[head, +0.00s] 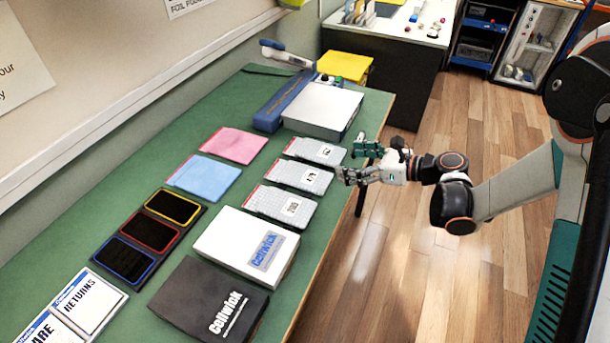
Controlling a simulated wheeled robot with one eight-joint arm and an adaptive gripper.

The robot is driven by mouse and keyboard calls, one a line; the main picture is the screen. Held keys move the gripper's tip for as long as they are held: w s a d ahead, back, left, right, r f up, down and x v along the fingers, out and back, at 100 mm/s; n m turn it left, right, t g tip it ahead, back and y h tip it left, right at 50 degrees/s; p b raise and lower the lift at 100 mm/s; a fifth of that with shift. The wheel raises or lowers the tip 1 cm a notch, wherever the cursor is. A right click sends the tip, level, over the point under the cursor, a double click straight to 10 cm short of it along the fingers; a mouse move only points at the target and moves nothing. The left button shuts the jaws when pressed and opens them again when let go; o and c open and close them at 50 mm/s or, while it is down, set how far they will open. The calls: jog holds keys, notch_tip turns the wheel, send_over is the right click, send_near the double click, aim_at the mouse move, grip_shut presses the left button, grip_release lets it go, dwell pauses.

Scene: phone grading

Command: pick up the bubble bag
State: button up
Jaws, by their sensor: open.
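Several flat bags lie on the green table. Three pale grey bags with a bubbly texture and printed labels form a column near the table's right edge: a far one (315,151), a middle one (301,176) and a near one (284,206). A pink bag (233,145) and a light blue bag (204,177) lie to their left. Which one is the bubble bag is not certain; the grey ones look most like it. My gripper (350,163) is open and empty at the table's right edge, just right of the far and middle grey bags. Its height is unclear.
A white Cellwick box (228,240) and a black one (190,300) lie nearer on the green table (150,150). A tray holds three dark phones (151,231). A blue-and-white sealer (322,108) stands beyond the bags. The wall borders the left.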

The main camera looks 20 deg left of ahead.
jog(key=n+g, duration=0.2)
send_near(300, 174)
jog(key=shift+a+f+h+b, duration=0.2)
jog(key=shift+a+f+b, duration=0.05)
jog(key=shift+a+b, duration=0.35)
jog(key=shift+a+f+h+b, duration=0.2)
jog(key=shift+a+f+b, duration=0.05)
jog(key=shift+a+b, duration=0.3)
jog(key=shift+r+b+x, duration=0.15)
jog(key=shift+b+x, duration=0.45)
jog(key=shift+x, duration=0.9)
jog(key=shift+r+b+x, duration=0.1)
jog(key=shift+b+x, duration=0.45)
jog(key=shift+x, duration=0.95)
jog(key=shift+w+r, duration=0.1)
jog(key=c, duration=1)
